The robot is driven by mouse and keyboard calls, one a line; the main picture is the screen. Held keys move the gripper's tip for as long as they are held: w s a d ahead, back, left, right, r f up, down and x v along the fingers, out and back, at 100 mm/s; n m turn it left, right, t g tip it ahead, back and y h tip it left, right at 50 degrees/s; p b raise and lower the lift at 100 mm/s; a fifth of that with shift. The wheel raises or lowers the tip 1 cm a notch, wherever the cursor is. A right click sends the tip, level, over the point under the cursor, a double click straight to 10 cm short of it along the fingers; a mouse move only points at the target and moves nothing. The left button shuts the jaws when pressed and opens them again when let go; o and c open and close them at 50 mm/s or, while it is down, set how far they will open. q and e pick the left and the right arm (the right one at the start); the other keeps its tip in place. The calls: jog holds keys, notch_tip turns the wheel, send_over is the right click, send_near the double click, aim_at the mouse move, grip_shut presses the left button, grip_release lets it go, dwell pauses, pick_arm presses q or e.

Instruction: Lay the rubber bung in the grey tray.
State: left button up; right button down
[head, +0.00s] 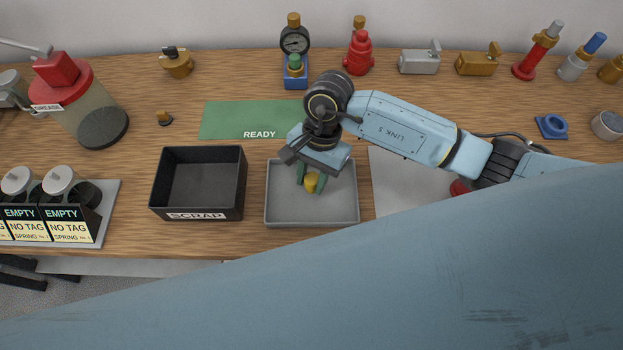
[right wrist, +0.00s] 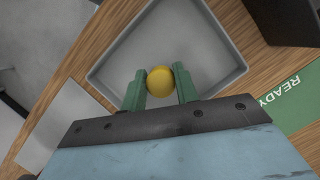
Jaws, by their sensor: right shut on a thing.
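The yellow rubber bung (head: 311,183) is between the green fingers of my right gripper (head: 312,181), over the grey tray (head: 284,213). In the right wrist view the bung (right wrist: 160,81) shows as a round yellow shape with one finger against each side, and my right gripper (right wrist: 160,87) is shut on it. The tray (right wrist: 218,78) lies behind it there. The fingertips are low inside the tray's outline; whether the bung touches the tray floor cannot be told. My left gripper is not in view.
The black SCRAP box (head: 240,180) stands just left of the tray. A green READY mat (head: 225,118) lies behind. A pale sheet (head: 390,185) lies to the right, partly under my arm. Valves and a gauge stand (head: 295,65) line the back.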

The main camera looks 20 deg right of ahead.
jog(key=shift+f, duration=1)
jog(key=shift+f, duration=0.1)
jog(key=shift+f, duration=0.1)
jog(key=c, duration=1.1)
grip_release()
jog(key=shift+o, duration=0.2)
jog(key=shift+r, duration=0.3)
jog(key=b+v, duration=0.1)
jog(key=v, duration=1.1)
jog(key=shift+f, duration=0.1)
